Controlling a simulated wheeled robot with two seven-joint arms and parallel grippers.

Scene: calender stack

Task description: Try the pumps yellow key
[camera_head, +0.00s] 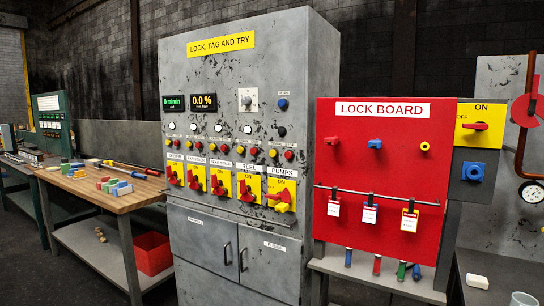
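The grey cabinet (325,60) with the "LOCK, TAG AND TRY" sign stands in the middle. Its pumps switch (281,190) is the rightmost of a row of yellow-plated switches with red handles. A yellow piece (282,207) sits at the pumps handle's lower end; whether it is a lock or a key is too small to tell. Small yellow and red buttons (280,154) lie above the switches. The red lock board (385,175) stands to the right with a red, a blue and a yellow round piece (425,146) near its top. Neither gripper shows.
Tags (370,213) hang from a rail on the lock board. Several coloured pieces (377,265) hang below it. A wooden workbench (130,197) with coloured blocks stands left, a red bin (153,254) beneath it. A red valve wheel (527,102) is at far right.

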